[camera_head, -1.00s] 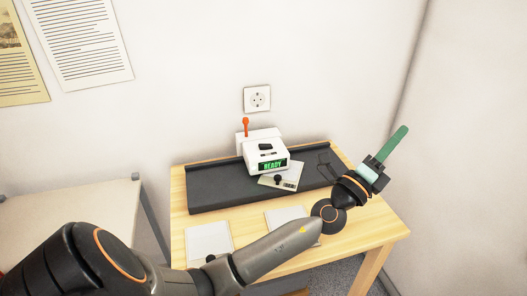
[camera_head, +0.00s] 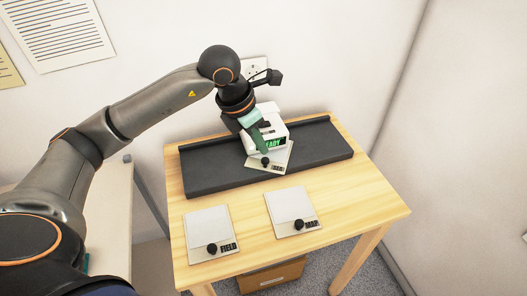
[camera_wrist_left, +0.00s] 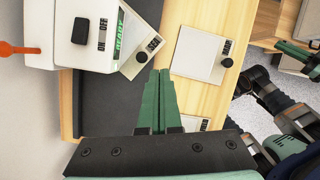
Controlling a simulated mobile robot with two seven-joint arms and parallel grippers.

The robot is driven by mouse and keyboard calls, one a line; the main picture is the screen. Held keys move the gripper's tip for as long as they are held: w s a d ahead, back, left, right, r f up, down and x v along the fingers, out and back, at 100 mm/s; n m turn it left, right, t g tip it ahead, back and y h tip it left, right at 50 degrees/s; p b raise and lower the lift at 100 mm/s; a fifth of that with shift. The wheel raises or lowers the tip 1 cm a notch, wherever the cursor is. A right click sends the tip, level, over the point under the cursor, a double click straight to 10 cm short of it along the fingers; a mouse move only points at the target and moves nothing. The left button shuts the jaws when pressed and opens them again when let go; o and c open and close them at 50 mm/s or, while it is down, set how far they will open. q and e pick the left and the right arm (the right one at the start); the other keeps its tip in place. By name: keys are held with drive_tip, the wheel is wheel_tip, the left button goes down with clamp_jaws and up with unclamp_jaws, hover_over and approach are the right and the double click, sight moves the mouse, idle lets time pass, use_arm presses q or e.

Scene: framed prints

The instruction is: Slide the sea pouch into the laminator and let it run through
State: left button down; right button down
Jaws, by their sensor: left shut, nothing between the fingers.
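The white laminator (camera_head: 270,113) sits on a dark mat at the back of the table, its green display reading READY. The wrist view also shows the laminator (camera_wrist_left: 100,58) with its ON/OFF switch and orange lever. A pale pouch with a black knob, apparently the sea pouch (camera_head: 282,153), lies at its front, tilted; its small label is hard to read. It also shows in the wrist view (camera_wrist_left: 129,67). My left gripper (camera_head: 264,148) is shut and empty, green fingers over the laminator's front and pouch in the head view. A green finger of my right gripper (camera_wrist_left: 297,55) shows at the wrist view's right edge.
The dark mat (camera_head: 318,148) is clear on the right. A wall socket (camera_head: 252,66) is behind. A brown box (camera_head: 270,277) is below.

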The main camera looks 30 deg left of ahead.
sight(278, 166)
use_arm(q)
drive_tip(key=shift+y, duration=0.3)
drive_tip(key=x, duration=0.3)
drive_tip(key=a+x, duration=0.1)
drive_tip(key=x, duration=0.5)
drive_tip(key=shift+s+a+f+b, duration=0.2)
drive_tip(key=shift+s+f+b, duration=0.15)
drive_tip(key=shift+f, duration=0.1)
drive_tip(key=shift+w+d, duration=0.3)
drive_tip(key=shift+w, duration=0.3)
drive_tip(key=shift+w+d, duration=0.25)
drive_tip(key=shift+w, duration=0.3)
drive_tip(key=shift+w+d, duration=0.3)
drive_tip(key=shift+w, duration=0.45)
